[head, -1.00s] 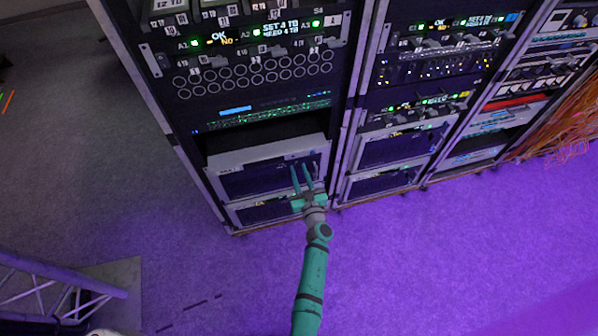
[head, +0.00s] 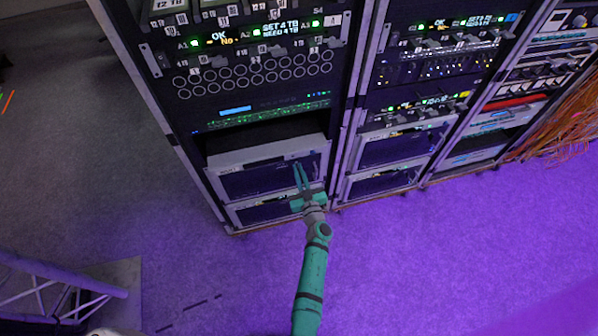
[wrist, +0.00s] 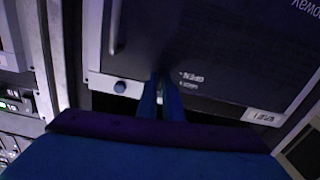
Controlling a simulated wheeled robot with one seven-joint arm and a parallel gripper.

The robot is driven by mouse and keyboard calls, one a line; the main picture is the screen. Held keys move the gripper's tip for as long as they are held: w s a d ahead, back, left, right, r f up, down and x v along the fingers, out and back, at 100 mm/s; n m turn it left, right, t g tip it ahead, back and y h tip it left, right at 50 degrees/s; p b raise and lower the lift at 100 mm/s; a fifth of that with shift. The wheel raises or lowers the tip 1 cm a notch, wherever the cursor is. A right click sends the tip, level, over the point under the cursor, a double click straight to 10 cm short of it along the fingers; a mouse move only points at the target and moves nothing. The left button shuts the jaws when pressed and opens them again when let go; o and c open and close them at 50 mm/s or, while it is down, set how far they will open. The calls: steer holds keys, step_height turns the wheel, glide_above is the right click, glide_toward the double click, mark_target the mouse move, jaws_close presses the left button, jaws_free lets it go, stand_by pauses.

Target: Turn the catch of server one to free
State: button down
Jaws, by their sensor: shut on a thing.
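The server front (head: 250,181) that my gripper touches is a dark panel with a pale frame, low in the left rack. It fills much of the wrist view (wrist: 220,50), with upside-down lettering. My gripper (head: 299,170) reaches the upper right of this front. In the wrist view its fingers (wrist: 165,88) are close together at the panel's edge, shut on the small catch there. The fingers hide most of the catch, so I cannot tell its turn. White lettering, seemingly "OPEN", lies just right of the fingertips.
Another unit (head: 268,211) sits directly below this server. The middle rack (head: 395,150) stands close on the right, with orange cables (head: 565,125) beyond. A metal truss (head: 55,290) lies at lower left. The purple-lit floor (head: 450,260) before the racks is clear.

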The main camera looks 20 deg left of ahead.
steer(key=shift+a+f+n, duration=0.1)
steer(key=shift+n, duration=4.05)
steer(key=shift+f+n, duration=0.1)
steer(key=shift+n, duration=4.05)
steer(key=c, duration=1.9)
jaws_free()
steer(key=shift+s, duration=0.1)
steer(key=v, duration=1)
steer(key=shift+s+d, duration=0.3)
